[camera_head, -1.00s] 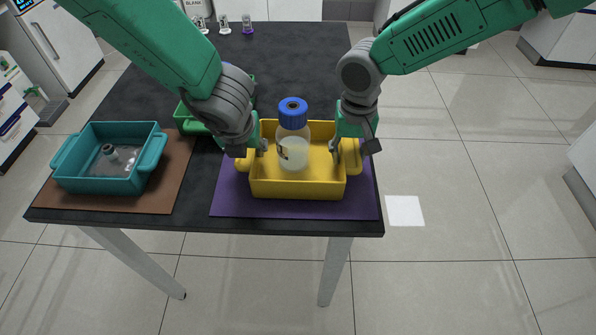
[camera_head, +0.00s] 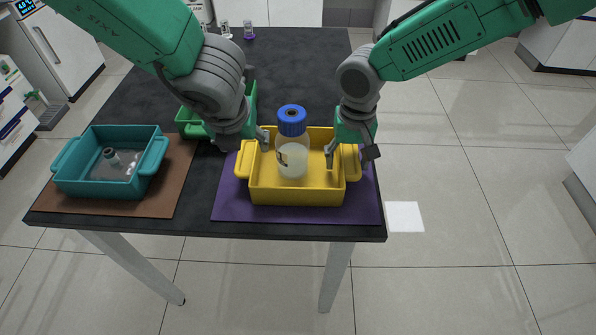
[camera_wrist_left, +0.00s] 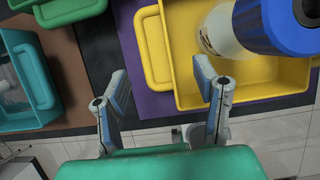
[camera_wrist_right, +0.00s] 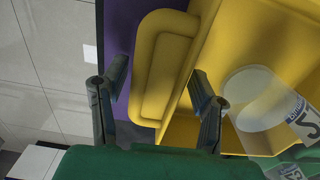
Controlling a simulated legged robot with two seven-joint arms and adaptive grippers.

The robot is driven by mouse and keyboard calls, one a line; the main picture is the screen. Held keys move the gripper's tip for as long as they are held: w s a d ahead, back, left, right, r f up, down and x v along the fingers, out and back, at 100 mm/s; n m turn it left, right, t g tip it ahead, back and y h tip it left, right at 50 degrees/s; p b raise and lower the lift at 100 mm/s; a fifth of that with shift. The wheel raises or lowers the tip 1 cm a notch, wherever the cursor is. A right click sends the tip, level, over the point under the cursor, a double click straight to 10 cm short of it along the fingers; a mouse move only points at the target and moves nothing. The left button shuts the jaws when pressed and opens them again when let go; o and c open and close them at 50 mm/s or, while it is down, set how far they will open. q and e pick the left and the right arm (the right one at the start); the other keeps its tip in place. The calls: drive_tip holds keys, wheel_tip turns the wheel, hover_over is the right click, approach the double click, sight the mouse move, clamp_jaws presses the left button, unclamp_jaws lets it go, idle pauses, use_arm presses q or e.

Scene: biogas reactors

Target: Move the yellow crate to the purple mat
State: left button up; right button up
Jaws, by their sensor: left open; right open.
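The yellow crate (camera_head: 298,192) stands upright on the purple mat (camera_head: 282,213) near the table's front edge. A clear bottle with a blue cap (camera_head: 291,122) stands inside it; the bottle also shows in the right wrist view (camera_wrist_right: 256,98). My left gripper (camera_head: 254,138) is open and empty beside the crate's left handle, a little above and behind it. My right gripper (camera_head: 348,158) is open at the right handle, with a finger on each side; the handle shows in the right wrist view (camera_wrist_right: 165,72).
A teal crate (camera_head: 100,185) holding a small clear item stands on a brown mat (camera_head: 180,190) at the left. A green crate (camera_head: 190,122) stands behind my left gripper. Small bottles (camera_head: 249,30) stand at the table's far end. The far right table area is clear.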

drive_tip(key=shift+a, duration=0.15)
drive_tip(key=shift+r, duration=0.2)
use_arm(q)
drive_tip(key=v, duration=0.5)
drive_tip(key=shift+a+r, duration=0.1)
drive_tip(key=shift+a, duration=0.05)
use_arm(e)
wheel_tip(320, 180, up, 12)
drive_tip(key=shift+f, duration=0.25)
drive_tip(key=shift+w, duration=0.1)
